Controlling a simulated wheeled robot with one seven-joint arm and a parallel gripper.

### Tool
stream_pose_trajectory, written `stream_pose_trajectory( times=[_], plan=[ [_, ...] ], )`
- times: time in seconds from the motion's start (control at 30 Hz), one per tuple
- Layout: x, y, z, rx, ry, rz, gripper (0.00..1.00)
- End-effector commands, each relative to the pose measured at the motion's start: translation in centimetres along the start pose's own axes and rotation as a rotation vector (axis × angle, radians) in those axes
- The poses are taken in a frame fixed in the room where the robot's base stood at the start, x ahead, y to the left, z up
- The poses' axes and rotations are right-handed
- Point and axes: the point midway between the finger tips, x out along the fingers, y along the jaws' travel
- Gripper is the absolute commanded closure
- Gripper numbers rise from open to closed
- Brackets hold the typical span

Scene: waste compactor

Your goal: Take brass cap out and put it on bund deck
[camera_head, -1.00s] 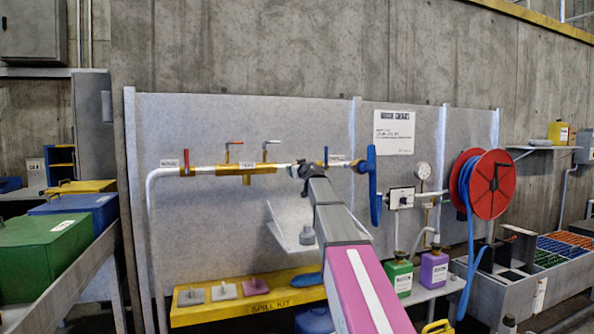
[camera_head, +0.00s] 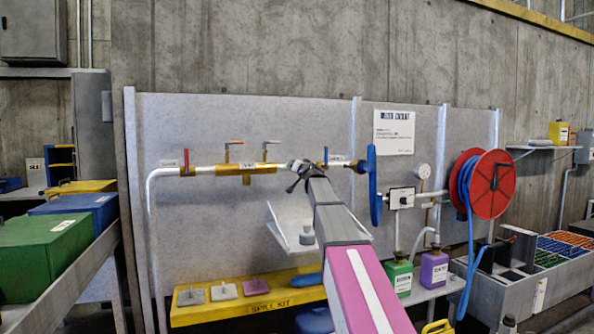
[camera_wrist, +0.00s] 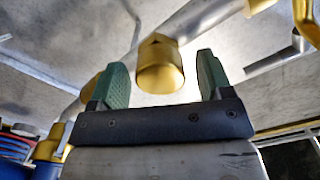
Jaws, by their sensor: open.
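A brass cap (camera_wrist: 158,64) shows in the wrist view, on the end of a short grey pipe stub. My gripper (camera_wrist: 161,72) is open, with one green finger pad on each side of the cap. A gap shows between the cap and each pad, so it is not gripped. In the head view my gripper (camera_head: 298,170) is up at the pipe run on the grey panel, between the brass manifold and the blue wheel. My arm and gripper hide the cap there. No surface is clearly marked as the bund deck.
Below are a tilted grey tray (camera_head: 285,240) and a yellow spill kit shelf (camera_head: 240,307). Green and purple bottles (camera_head: 434,268) stand right.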

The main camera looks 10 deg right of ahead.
Motion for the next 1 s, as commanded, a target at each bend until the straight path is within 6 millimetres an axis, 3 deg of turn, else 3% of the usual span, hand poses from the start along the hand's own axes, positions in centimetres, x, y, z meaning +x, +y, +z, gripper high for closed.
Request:
stream_pose_trajectory(
  times=[0.07, 0.1, 0.23, 0.3, 0.33, 0.4, 0.57, 1.0],
  plan=[
    [0.00, 0.00, 0.00, -0.001, 0.000, 0.000, 0.27],
    [0.00, 0.00, 0.00, -0.001, 0.000, 0.000, 0.34],
    [0.00, 0.00, 0.00, -0.002, 0.000, 0.000, 0.76],
    [0.00, 0.00, 0.00, -0.003, 0.000, 0.000, 0.77],
    [0.00, -0.01, -0.02, -0.003, 0.000, 0.000, 0.59],
    [0.00, -0.01, -0.02, -0.003, 0.000, 0.000, 0.81],
    [0.00, -0.01, -0.02, -0.028, 0.000, 0.000, 0.81],
    [-0.03, 0.00, -0.02, -0.439, 0.000, 0.000, 0.81]
  ],
)
